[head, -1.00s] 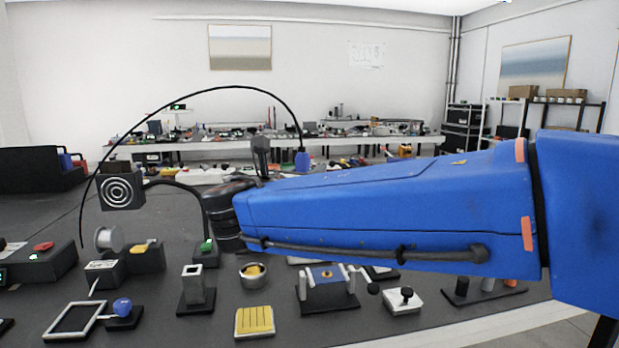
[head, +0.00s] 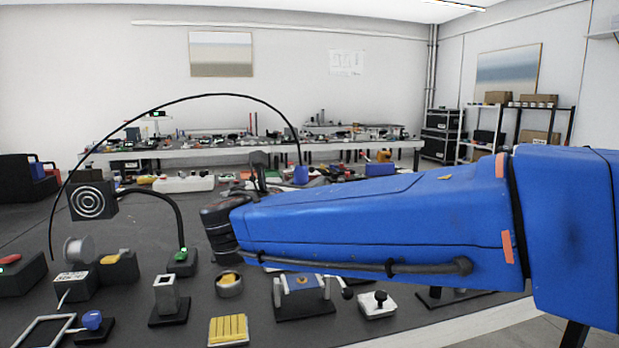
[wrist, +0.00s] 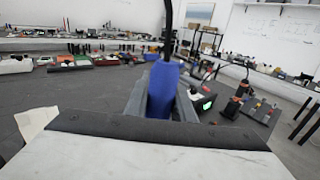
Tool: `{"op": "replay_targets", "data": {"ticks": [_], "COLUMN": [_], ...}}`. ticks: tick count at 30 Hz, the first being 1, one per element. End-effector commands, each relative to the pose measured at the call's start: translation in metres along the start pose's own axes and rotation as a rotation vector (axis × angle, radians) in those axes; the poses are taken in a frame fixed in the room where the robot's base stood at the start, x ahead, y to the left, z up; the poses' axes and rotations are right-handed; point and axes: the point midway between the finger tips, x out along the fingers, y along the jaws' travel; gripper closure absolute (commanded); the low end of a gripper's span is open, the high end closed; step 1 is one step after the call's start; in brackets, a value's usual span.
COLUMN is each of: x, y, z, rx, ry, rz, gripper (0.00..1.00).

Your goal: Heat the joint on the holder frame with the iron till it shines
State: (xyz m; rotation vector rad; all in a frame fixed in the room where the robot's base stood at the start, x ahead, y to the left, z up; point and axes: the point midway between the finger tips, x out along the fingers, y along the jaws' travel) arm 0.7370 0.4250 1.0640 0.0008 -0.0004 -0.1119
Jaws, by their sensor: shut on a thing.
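My gripper (wrist: 160,100) is shut on the iron's blue handle (wrist: 162,85), with the black cable rising from it. In the head view, the handle (head: 301,174) shows just above my blue arm, which hides most of the gripper. The iron's tip is not visible in either view. I cannot tell whether the joint shines.
Around the holder stand a yellow sponge (head: 228,330), a cup with brass wool (head: 229,286), an upright square stand (head: 167,300) and a white block with a black knob (head: 378,305). A fan box (head: 92,200) on a bent neck rises at left. The cable arches over the bench.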

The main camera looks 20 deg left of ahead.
Motion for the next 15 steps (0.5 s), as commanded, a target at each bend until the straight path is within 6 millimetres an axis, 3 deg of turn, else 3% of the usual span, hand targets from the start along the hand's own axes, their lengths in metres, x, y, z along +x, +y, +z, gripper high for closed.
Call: {"op": "replay_targets", "data": {"ticks": [15], "x": [0.0], "y": [0.0], "z": [-0.049], "rx": [-0.002], "ry": [0.001], "rz": [0.0], "gripper": [0.97]}}
